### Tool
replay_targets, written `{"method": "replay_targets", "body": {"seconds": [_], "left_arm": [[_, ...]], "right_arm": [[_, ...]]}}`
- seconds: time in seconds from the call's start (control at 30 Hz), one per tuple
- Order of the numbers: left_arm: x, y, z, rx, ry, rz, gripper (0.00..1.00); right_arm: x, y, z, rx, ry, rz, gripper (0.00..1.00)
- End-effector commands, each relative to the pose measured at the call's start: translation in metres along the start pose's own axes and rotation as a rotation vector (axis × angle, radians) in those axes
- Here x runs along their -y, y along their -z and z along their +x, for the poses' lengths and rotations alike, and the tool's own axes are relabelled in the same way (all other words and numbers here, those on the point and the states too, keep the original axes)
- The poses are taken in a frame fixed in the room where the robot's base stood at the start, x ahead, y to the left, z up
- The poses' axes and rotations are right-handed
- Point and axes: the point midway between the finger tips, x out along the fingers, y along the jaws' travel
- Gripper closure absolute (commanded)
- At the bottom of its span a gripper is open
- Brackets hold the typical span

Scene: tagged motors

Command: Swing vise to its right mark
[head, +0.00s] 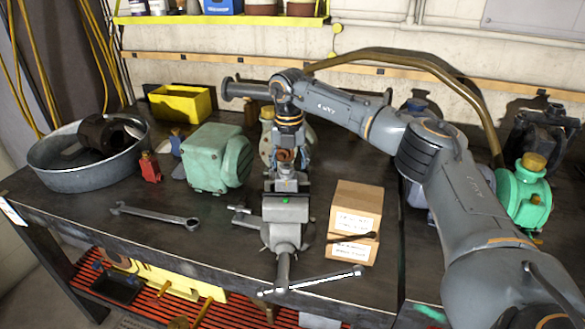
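The grey bench vise (286,222) stands near the front edge of the bench, about the middle of the head view. A small green dot shows on its top, and its long handle bar reaches out at the front, low on the left and higher on the right. My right arm comes in from the right and bends down at the wrist. My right gripper (286,162) points down over the rear part of the vise. The wrist and vise body overlap there, so contact and finger opening cannot be made out. I cannot make out a right mark. My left gripper is not in view.
Stacked cardboard boxes (352,208) stand close to the vise's right. A green motor (214,160) and a wrench (155,214) lie to its left. A metal basin (75,178) and a yellow bin (180,105) are farther left. Bare bench lies front left.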

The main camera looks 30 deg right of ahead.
Motion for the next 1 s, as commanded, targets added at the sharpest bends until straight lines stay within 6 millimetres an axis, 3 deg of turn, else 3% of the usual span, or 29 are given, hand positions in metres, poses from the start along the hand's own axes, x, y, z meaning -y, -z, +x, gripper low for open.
{"method": "replay_targets", "body": {"seconds": [0.5,1.0], "left_arm": [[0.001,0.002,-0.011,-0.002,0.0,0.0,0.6],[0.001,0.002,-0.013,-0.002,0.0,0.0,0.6]], "right_arm": [[-0.014,0.001,0.0,0.001,0.001,-0.221,1.0],[-0.019,0.003,0.0,0.002,0.0,-0.295,1.0]]}}
